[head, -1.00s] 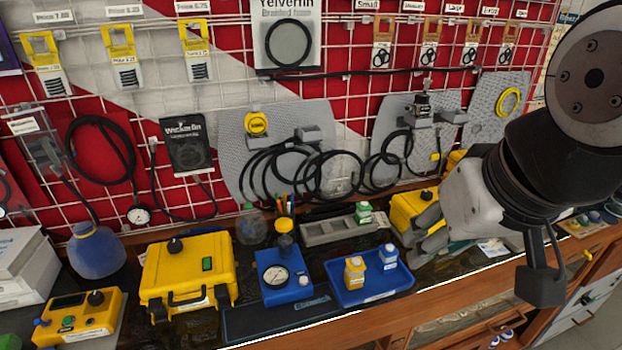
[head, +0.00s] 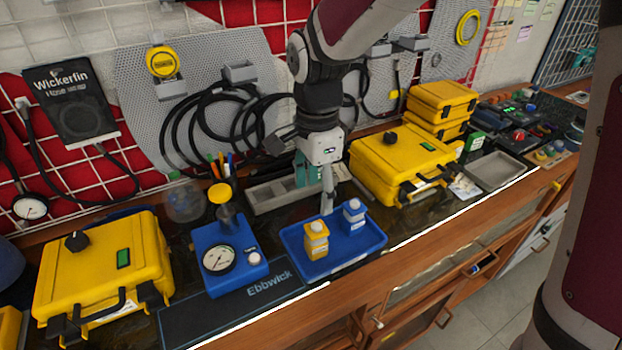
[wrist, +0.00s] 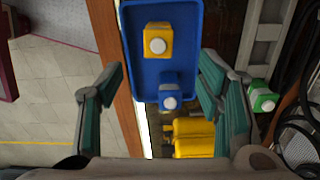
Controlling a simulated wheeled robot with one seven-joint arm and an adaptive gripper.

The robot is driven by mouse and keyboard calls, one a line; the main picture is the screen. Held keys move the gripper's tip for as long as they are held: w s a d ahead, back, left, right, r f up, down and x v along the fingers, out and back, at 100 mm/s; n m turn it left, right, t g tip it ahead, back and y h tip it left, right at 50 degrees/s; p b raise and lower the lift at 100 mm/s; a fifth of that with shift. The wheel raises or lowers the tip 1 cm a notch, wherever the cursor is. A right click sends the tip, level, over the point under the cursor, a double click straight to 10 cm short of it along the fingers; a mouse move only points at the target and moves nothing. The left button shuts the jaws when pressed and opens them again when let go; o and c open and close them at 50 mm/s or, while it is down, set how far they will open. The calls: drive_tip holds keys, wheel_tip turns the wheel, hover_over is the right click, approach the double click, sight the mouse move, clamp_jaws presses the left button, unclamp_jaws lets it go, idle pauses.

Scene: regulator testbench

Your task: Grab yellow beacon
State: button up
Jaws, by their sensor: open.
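A small yellow block-shaped item with a white round top (head: 316,240), the likeliest match for the yellow beacon, stands upright in a blue tray (head: 290,237). It also shows in the wrist view (wrist: 157,40). A similar blue item with a white top (head: 354,213) stands beside it, toward the right in the head view; it also shows in the wrist view (wrist: 170,92). My gripper (head: 316,190) points down behind and above the tray. In the wrist view my gripper (wrist: 163,72) is open and empty, its teal-padded fingers spread on either side of the tray's end by the blue item.
A blue gauge unit with a yellow-topped knob (head: 230,262) stands left of the tray. Yellow cases (head: 100,268) (head: 403,165) stand at left and right. A grey bin (head: 267,196) lies behind the tray. Coiled black hoses (head: 190,135) hang behind.

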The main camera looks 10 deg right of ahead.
sight(316, 228)
wheel_tip(316, 228, down, 14)
drive_tip(key=shift+s, duration=0.1)
drive_tip(key=c, duration=1.3)
